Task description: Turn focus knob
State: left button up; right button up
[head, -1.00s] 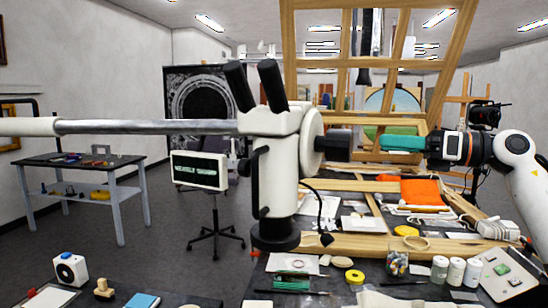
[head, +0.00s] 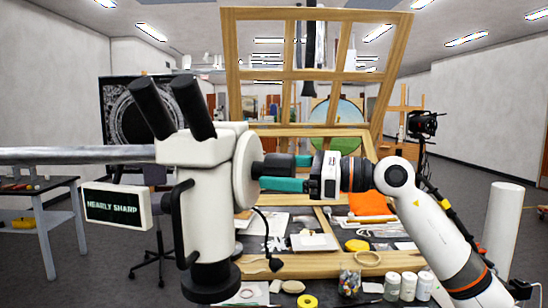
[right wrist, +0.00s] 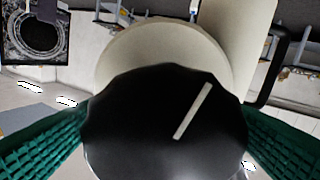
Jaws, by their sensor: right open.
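The white microscope (head: 205,215) with two black eyepieces stands in the left half of the head view. Its black focus knob (head: 268,167) sticks out to the right. My right gripper (head: 284,173) is open, with its green fingers on either side of the knob. In the right wrist view the knob (right wrist: 165,125) fills the middle, with a pale line tilted to the upper right. The green pads lie left and right of it; I cannot tell whether they touch it. A small screen (head: 117,207) on the microscope reads "NEARLY SHARP". My left gripper is not in view.
A wooden frame (head: 318,75) rises behind the microscope. The worktable below holds an orange cloth (head: 371,203), white bottles (head: 408,286), a jar (head: 349,281) and a yellow roll (head: 307,301).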

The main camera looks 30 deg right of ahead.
jog(key=shift+w+a+r, duration=0.1)
jog(key=shift+w+a, duration=0.3)
jog(key=shift+a, duration=0.2)
jog(key=shift+w+a, duration=0.1)
jog(key=shift+c, duration=0.5)
jog(key=c, duration=0.9)
jog(key=shift+m+p, duration=0.45)
jog(key=shift+m, duration=0.45)
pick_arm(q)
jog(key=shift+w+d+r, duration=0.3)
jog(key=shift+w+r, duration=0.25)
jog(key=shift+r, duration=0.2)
pick_arm(e)
jog(key=shift+m, duration=0.5)
jog(key=o, duration=1)
